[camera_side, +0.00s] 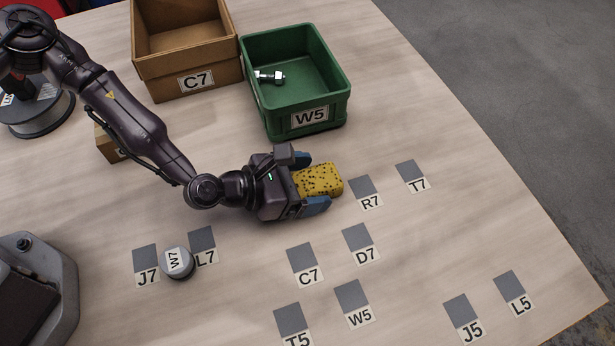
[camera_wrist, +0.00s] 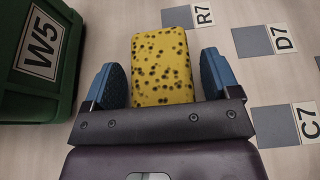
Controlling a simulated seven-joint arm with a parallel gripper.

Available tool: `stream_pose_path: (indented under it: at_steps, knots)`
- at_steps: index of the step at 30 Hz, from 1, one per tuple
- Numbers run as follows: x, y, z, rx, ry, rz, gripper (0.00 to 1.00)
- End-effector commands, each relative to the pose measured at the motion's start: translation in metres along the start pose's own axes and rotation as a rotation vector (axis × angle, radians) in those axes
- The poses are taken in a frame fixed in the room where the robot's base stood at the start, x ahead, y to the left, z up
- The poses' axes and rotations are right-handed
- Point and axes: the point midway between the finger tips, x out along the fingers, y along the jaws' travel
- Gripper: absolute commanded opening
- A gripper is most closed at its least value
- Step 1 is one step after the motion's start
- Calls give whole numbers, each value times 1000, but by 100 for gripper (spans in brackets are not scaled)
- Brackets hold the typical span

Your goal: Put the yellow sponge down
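The yellow sponge (camera_side: 320,179) has dark pores and lies between the two blue fingers of my gripper (camera_side: 309,183), left of the R7 square. In the wrist view the sponge (camera_wrist: 162,62) sticks out past the fingertips. There my gripper (camera_wrist: 163,80) has a narrow gap between each finger and the sponge's sides, so it is open around the sponge. The sponge appears to rest flat on the table; its underside is hidden.
A green bin W5 (camera_side: 340,107) holding a metal bolt (camera_side: 270,77) and a cardboard box C7 (camera_side: 184,62) stand behind. A round weight W7 (camera_side: 177,262) stands between squares J7 and L7. Flat labelled grey squares, including R7 (camera_side: 362,187) and D7 (camera_side: 357,237), dot the table.

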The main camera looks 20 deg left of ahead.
Motion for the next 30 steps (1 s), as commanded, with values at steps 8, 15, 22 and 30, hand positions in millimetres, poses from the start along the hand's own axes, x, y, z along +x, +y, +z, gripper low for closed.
stream_pose_path:
  at_steps: [8,15,22,30]
  knots:
    - [0,0,0,0,0,0,87]
    - [-3,0,3,0,0,0,87]
    - [-39,1,3,-3,1,0,87]
    - [-93,0,3,-3,1,0,87]
